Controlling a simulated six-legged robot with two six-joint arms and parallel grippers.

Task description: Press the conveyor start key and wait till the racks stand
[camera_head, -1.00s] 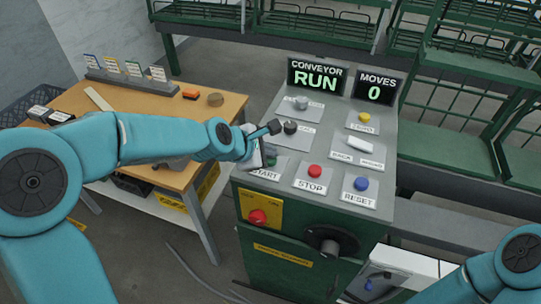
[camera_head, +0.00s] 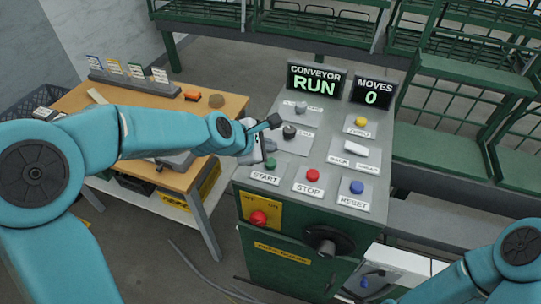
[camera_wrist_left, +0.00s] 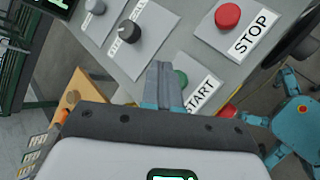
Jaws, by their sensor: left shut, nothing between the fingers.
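The green START key (camera_head: 270,163) sits at the front left of the console (camera_head: 318,140), above its START label. The display (camera_head: 315,80) reads CONVEYOR RUN, and the MOVES display (camera_head: 372,91) reads 0. My left gripper (camera_head: 264,148) is shut and empty, just behind and above the START key in the head view. In the left wrist view its closed fingers (camera_wrist_left: 166,85) partly cover the green key (camera_wrist_left: 181,77); contact cannot be told. Green racks (camera_head: 447,115) stand behind and right of the console. My right gripper is out of view.
A red STOP key (camera_head: 313,175) and blue RESET key (camera_head: 357,187) are right of START. A black selector knob (camera_head: 290,131) is close behind my gripper. A red mushroom button (camera_head: 258,218) is on the front. A wooden table (camera_head: 235,103) stands left.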

